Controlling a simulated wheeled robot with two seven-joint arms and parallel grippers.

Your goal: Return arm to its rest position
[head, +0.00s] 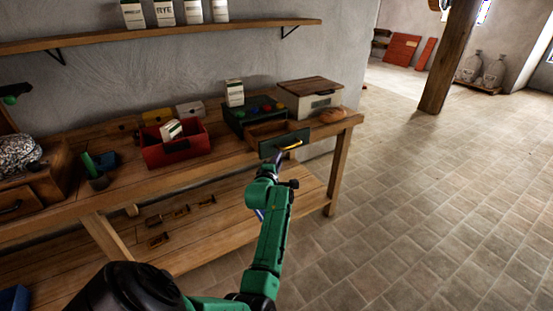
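My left arm comes in from the lower left and reaches up to the front edge of the wooden workbench (215,168). Its gripper (278,157) is small and partly hidden by the wrist, just in front of and below a drawer (270,146) with a dark green front and a yellow handle (292,145). The drawer stands pulled out, and its wooden inside shows. I cannot tell whether the gripper touches the drawer or whether its fingers are open or shut. My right gripper is not in view.
A wall shelf (230,29) hangs above. The tiled floor at right is clear up to a wooden post (449,60).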

